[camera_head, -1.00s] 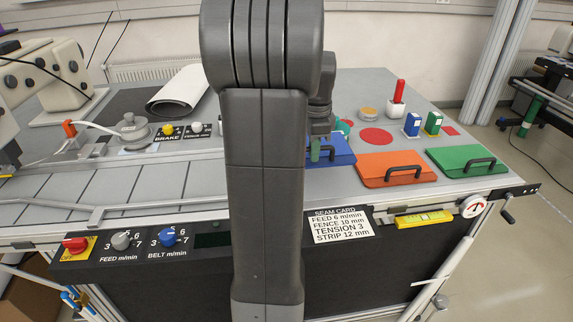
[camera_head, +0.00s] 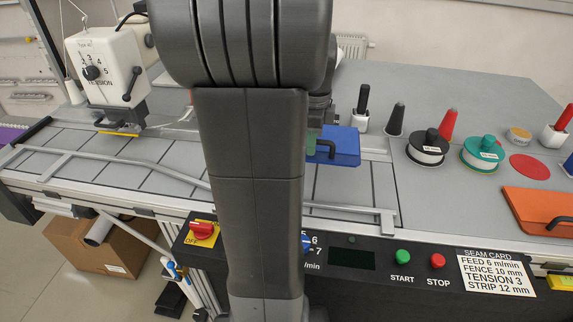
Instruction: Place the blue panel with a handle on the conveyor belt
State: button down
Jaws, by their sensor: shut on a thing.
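The blue panel (camera_head: 342,147) with its dark handle shows just right of my arm, in front of the belt's far rail. My gripper (camera_head: 313,144) is shut on its handle, mostly hidden behind my arm. The panel's left part is hidden too. The conveyor belt (camera_head: 345,186) is a grey slatted strip running from the left to below the panel. The panel appears held above the belt's right part; the height of the gap is hard to judge.
A sewing machine head (camera_head: 112,65) stands over the belt at left. Spools, black (camera_head: 427,147) and teal (camera_head: 483,153), and marker cones stand to the right. An orange panel (camera_head: 540,212) lies at far right. A guide rail (camera_head: 150,172) runs along the belt's front.

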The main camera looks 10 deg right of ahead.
notch_tip(320, 180, down, 10)
jog(key=shift+r, duration=0.2)
jog(key=c, duration=1.5)
grip_release()
jog(key=shift+o, duration=0.2)
notch_tip(320, 180, up, 12)
jog(key=shift+s+r, duration=0.1)
